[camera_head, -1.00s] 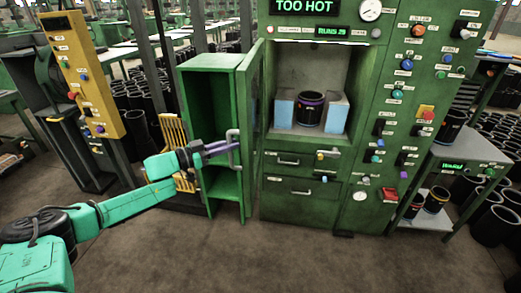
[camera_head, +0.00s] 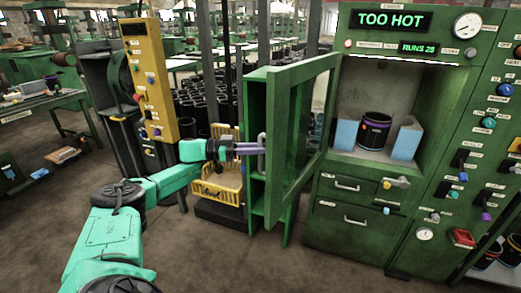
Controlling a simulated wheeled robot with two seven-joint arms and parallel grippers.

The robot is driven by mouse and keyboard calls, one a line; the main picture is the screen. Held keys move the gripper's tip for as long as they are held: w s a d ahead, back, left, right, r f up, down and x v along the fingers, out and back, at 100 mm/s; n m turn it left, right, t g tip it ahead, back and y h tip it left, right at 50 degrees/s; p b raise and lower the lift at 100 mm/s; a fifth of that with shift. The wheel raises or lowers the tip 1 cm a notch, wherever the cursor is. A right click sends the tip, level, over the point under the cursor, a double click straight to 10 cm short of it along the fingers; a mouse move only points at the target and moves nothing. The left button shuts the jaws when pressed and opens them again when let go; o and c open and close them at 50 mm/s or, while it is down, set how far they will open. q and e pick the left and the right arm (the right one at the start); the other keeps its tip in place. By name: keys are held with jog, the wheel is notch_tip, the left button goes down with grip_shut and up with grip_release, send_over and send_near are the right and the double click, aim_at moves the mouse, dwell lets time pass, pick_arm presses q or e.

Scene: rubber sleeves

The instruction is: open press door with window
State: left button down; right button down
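The green press door (camera_head: 300,132) with its framed window stands swung out on the left side of the press (camera_head: 360,190). A grey vertical handle (camera_head: 262,152) is on the door's left edge. My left gripper (camera_head: 258,148) is at this handle, with its purple fingers reaching across to it; I cannot tell how firmly they close on it. The press chamber is open to view and holds a black sleeve (camera_head: 374,130) with a purple band between two light-blue blocks (camera_head: 404,142). My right gripper is not in view.
A green cabinet (camera_head: 256,120) stands behind the door. A yellow crate (camera_head: 218,184) and a yellow control panel (camera_head: 153,75) stand to its left. Black sleeves (camera_head: 200,110) are stacked behind. The press display (camera_head: 390,20) reads TOO HOT. The floor in front is clear.

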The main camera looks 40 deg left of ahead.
pick_arm(q)
jog(key=c, duration=0.8)
grip_release()
jog(key=shift+w+r, duration=0.1)
jog(key=b+v, duration=0.6)
jog(key=v, duration=0.8)
jog(key=shift+a, duration=0.15)
